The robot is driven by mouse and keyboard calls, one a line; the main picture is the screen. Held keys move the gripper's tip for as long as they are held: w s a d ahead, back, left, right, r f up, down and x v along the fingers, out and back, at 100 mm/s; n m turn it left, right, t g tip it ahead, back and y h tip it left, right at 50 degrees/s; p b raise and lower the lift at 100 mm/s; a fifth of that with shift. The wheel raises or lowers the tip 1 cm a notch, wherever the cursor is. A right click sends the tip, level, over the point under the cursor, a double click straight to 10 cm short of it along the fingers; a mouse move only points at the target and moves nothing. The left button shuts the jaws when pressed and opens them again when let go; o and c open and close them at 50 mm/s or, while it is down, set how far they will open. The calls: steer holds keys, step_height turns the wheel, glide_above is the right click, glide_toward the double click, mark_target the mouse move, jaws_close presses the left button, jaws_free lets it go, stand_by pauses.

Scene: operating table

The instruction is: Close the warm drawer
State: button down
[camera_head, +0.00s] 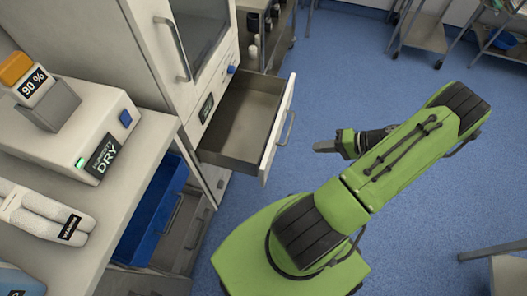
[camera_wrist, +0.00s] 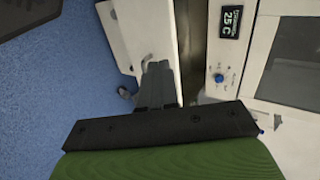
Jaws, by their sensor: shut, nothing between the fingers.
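The warm drawer (camera_head: 240,128) is pulled out from the white cabinet (camera_head: 140,42). Its white front panel (camera_head: 279,130) carries a metal handle (camera_head: 287,129) on the outer face. The inside of the drawer looks empty. My gripper (camera_head: 322,146) is shut and empty, a short way to the right of the handle in the head view. In the wrist view my gripper (camera_wrist: 156,72) points at the drawer front (camera_wrist: 157,28), with the handle (camera_wrist: 147,61) near its fingertips. I cannot tell whether they touch.
A display reading 25 C (camera_wrist: 231,21) and a blue knob (camera_wrist: 219,78) sit on the cabinet. A blue bin (camera_head: 150,212) is below the counter (camera_head: 135,150) at left. A metal cart (camera_head: 424,32) stands at the back right. Blue floor is clear around my gripper.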

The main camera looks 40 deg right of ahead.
steer(key=r+b+x, duration=0.1)
steer(key=b+x, duration=0.2)
steer(key=x, duration=1.1)
steer(key=shift+w+a+r+t, duration=0.2)
steer(key=shift+w+t, duration=0.2)
